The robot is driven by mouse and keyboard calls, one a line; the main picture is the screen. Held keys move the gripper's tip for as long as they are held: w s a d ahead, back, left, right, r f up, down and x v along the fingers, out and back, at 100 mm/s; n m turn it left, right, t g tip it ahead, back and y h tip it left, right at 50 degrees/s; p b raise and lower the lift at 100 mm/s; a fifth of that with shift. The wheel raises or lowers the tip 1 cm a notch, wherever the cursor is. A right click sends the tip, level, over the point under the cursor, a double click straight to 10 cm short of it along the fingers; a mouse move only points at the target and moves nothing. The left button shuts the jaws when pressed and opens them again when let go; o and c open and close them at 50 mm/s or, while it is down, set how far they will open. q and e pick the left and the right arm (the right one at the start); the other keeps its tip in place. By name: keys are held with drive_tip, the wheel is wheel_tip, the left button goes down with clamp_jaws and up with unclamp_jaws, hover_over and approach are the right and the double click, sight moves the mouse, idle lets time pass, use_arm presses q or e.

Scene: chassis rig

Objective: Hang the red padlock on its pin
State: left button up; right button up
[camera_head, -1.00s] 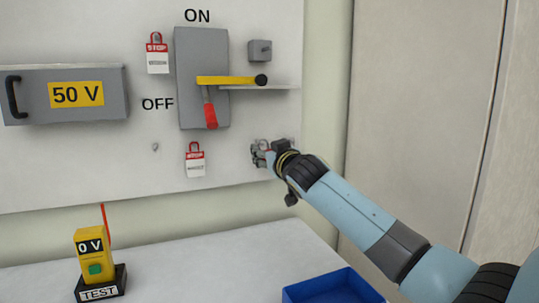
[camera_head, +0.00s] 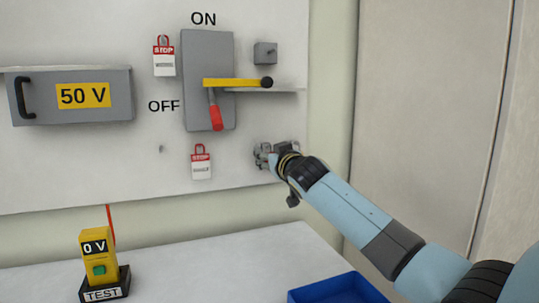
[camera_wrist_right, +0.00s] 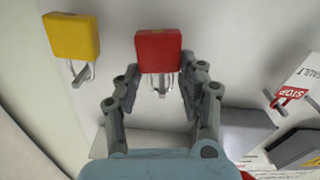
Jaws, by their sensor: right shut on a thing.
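The red padlock (camera_wrist_right: 158,50) is in the right wrist view, its body between the fingertips of my right gripper (camera_wrist_right: 160,68). The gripper is shut on it. Its metal shackle (camera_wrist_right: 160,88) shows between the fingers; I cannot tell whether it is around a pin. In the head view my right gripper (camera_head: 264,156) is at the lower right part of the white panel (camera_head: 60,170), and hides the padlock. My left gripper is not in view.
A yellow padlock (camera_wrist_right: 72,36) is beside the red one. The switch box (camera_head: 193,60) has a yellow bar (camera_head: 230,83) and a red handle (camera_head: 216,117). STOP tags hang at its upper left (camera_head: 164,60) and below (camera_head: 201,165). A blue tray (camera_head: 335,289) and yellow tester (camera_head: 98,258) stand below.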

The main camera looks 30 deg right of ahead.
drive_tip(key=o, duration=1.3)
drive_tip(key=v, duration=1.2)
